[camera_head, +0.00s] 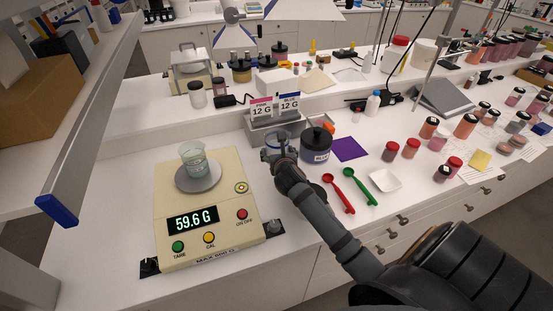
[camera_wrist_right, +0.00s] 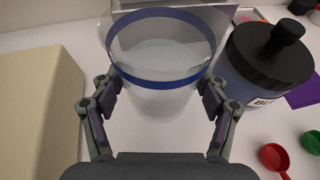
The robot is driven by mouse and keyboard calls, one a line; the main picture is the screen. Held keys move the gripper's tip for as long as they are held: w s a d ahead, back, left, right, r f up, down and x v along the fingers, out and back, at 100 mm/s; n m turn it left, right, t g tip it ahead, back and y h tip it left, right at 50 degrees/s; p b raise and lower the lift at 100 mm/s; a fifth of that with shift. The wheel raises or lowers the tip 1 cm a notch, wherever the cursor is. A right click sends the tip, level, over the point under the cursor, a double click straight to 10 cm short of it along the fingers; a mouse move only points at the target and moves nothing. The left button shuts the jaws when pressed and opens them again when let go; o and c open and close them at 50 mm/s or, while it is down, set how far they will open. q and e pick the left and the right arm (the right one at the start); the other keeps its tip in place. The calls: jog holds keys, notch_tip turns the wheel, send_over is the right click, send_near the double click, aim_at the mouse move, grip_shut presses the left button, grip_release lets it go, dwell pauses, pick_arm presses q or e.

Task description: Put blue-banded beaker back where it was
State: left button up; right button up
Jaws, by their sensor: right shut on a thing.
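The blue-banded beaker (camera_wrist_right: 165,82) is clear glass with a blue ring, and it is between the fingers of my right gripper (camera_wrist_right: 160,98) in the wrist view. In the head view my right gripper (camera_head: 280,156) is shut on this beaker (camera_head: 270,154), between the scale and the blue jar. I cannot tell whether its base touches the counter. The label rack (camera_head: 258,136) with "PINK 12 G" and "BLUE 12 G" cards stands just behind it. My left gripper is not in view.
The scale (camera_head: 168,222) reads 59.6 G and bears another glass beaker (camera_head: 194,160). The black-lidded blue jar (camera_head: 316,146) stands close right of the held beaker. A red spoon (camera_head: 338,192), a green spoon (camera_head: 363,186) and a white weighing dish (camera_head: 385,181) lie farther right.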

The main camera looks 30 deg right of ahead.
jog(key=shift+w+d+f, duration=0.1)
jog(key=shift+w+f, duration=0.15)
jog(key=shift+f, duration=0.05)
jog(key=shift+w+f, duration=0.25)
notch_tip(320, 180, down, 3)
jog(key=shift+w+d+r, duration=0.1)
jog(key=shift+r, duration=0.1)
jog(key=shift+f, duration=0.35)
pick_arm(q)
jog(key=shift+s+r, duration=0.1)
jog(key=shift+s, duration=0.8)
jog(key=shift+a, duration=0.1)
pick_arm(e)
jog(key=shift+f, duration=0.15)
jog(key=o, duration=1.5)
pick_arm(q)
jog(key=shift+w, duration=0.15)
